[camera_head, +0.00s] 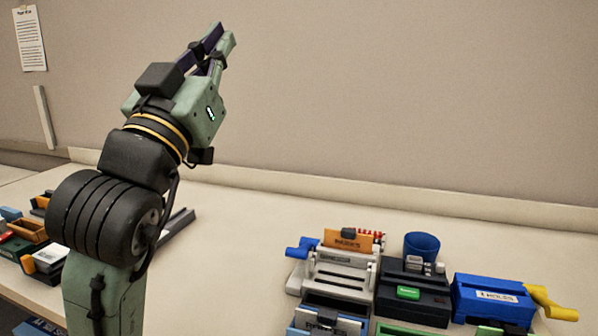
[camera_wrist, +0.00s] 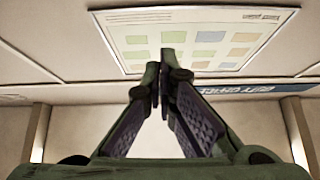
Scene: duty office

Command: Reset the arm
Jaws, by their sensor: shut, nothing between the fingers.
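My arm rises at the left of the head view, and my gripper (camera_head: 222,38) points up and slightly right, in front of the bare wall and high above the desk. In the wrist view my gripper (camera_wrist: 163,72) has its two fingers brought together at the tips, with nothing between them. The wrist camera looks up at a board with coloured squares (camera_wrist: 200,42). My gripper touches none of the things on the desk.
The desk (camera_head: 235,240) is bare in the middle. At the right stand a blue cup (camera_head: 421,246), a blue box with a yellow handle (camera_head: 490,300) and a grey device with an orange card (camera_head: 340,270). Coloured trays (camera_head: 28,230) lie at the left, partly behind my arm.

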